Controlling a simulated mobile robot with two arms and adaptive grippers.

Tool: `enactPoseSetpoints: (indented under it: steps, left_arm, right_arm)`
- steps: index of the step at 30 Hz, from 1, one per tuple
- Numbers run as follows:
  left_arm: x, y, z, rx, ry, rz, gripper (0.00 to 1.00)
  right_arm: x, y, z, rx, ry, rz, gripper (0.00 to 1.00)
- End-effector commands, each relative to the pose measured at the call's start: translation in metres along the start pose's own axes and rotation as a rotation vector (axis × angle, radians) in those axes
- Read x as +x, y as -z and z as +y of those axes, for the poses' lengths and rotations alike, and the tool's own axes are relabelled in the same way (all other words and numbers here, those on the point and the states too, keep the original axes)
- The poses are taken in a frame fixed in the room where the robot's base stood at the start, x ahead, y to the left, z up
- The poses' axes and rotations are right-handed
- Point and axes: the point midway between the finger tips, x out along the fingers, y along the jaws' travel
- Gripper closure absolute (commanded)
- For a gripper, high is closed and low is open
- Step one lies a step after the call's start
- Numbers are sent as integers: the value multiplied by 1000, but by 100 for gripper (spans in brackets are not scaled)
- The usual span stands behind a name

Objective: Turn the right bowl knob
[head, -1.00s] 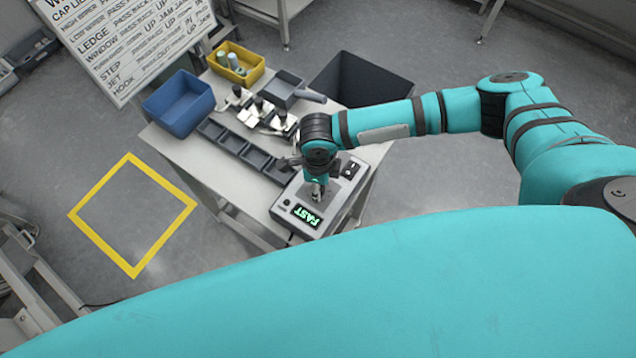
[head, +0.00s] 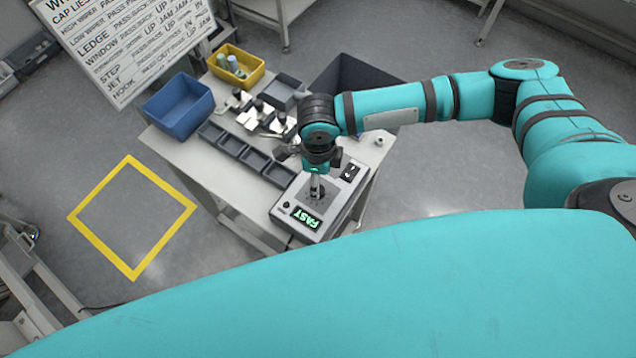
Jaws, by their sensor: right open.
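A grey control box (head: 333,212) sits at the front right corner of the work table. Its display (head: 306,218) glows green and reads FAST. A metallic post or knob (head: 317,190) stands on a dark patch on top of the box. My right gripper (head: 314,166) is right above it, pointing down and open. The wrist hides most of the fingers, and I cannot tell whether they touch the post. No part is labelled as the bowl knob. My left gripper is out of view.
The box also has a dark switch panel (head: 350,171) and a small black button (head: 287,205). A row of dark trays (head: 228,143), a blue bin (head: 178,108) and a yellow bin (head: 258,77) lie left and behind. A dark bin (head: 345,75) stands behind my arm.

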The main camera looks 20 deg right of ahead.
Motion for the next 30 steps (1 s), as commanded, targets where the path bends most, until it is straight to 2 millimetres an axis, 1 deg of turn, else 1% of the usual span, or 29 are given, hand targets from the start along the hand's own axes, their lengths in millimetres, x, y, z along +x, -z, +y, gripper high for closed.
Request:
enactPoseSetpoints:
  steps: [1,3,6,10,15,30]
  left_arm:
    - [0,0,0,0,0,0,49]
    - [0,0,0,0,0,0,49]
    - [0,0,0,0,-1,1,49]
    - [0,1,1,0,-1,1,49]
    - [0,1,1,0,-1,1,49]
    - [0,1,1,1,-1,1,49]
  right_arm:
    - [-13,-1,-1,0,3,-4,42]
    - [-27,-1,-1,0,3,-3,42]
    - [-44,0,-1,-1,3,-3,42]
    - [-59,0,-1,1,1,-1,42]
    - [-65,0,-1,2,1,1,42]
    - [-65,0,-1,2,1,0,42]
